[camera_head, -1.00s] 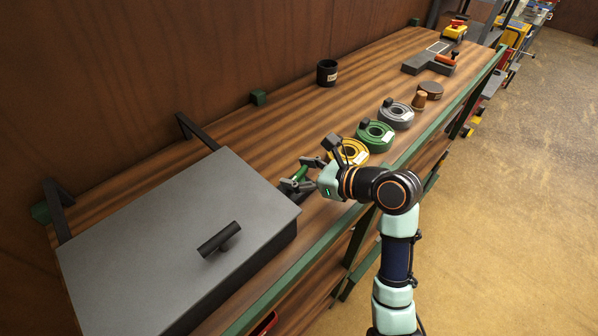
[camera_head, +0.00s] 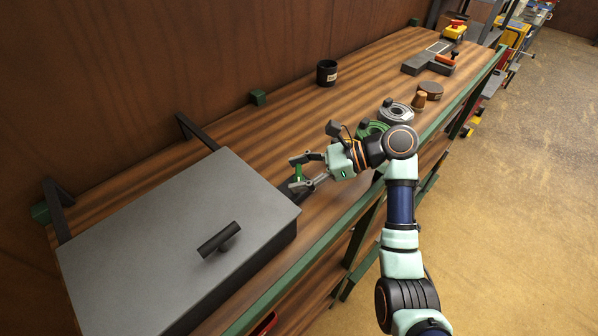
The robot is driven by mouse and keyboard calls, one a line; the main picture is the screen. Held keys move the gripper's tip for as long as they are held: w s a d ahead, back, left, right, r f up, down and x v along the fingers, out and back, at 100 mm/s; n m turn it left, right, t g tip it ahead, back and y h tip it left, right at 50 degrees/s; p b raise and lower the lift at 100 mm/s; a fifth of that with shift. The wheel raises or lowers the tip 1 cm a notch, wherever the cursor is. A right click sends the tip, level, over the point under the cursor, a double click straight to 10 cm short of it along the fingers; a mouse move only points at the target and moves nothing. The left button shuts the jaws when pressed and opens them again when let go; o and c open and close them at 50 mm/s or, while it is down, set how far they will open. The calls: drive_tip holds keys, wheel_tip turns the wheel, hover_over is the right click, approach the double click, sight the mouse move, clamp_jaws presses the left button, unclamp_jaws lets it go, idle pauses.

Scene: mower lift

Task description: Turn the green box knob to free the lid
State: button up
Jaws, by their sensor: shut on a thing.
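The large box with a flat grey lid (camera_head: 150,235) sits on the bench at the left, and its lid lies closed. A dark bar handle (camera_head: 219,239) stands on the lid. The green knob (camera_head: 298,173) is at the box's right side, near its far right corner. My gripper (camera_head: 297,174) reaches in from the right, with one finger on the far side of the knob and one on the near side. It is shut on the green knob, which partly shows between the fingers.
Green and grey rings (camera_head: 396,113), a brown cork-like piece (camera_head: 418,100) and a round brown tin (camera_head: 430,90) stand along the bench's front edge. A black cup (camera_head: 327,73) stands at the back. Dark brackets (camera_head: 196,131) rise behind the box.

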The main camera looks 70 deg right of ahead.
idle(0.4)
drive_tip(key=o, duration=1.2)
drive_tip(key=shift+c, duration=0.2)
drive_tip(key=v, duration=1.2)
drive_tip(key=shift+w+d, duration=0.1)
